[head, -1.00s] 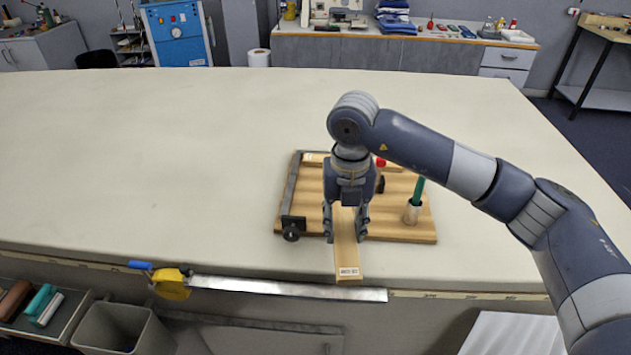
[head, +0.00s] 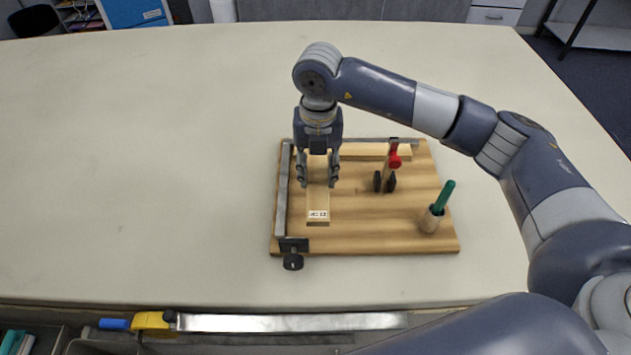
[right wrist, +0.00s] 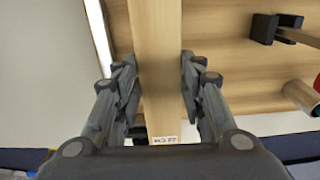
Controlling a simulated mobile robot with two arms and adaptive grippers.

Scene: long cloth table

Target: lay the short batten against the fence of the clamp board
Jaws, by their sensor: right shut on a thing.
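The short batten (head: 318,208) is a light wooden strip with a white label at its near end. My right gripper (head: 318,183) is shut on it from above, with one finger on each long side; the batten also shows between the fingers in the right wrist view (right wrist: 158,60). It is over the left part of the wooden clamp board (head: 365,230), roughly parallel to the grey metal fence (head: 282,195) on the left edge. A narrow gap shows between batten and fence. Whether the batten touches the board, I cannot tell. My left gripper is out of view.
Another batten (head: 370,151) lies along the back rail. A red-handled clamp (head: 394,160) stands before it. A cup (head: 431,220) with a green-handled tool stands at the board's right. A black knob (head: 293,262) sits at the front left corner. The table (head: 140,180) is clear leftward.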

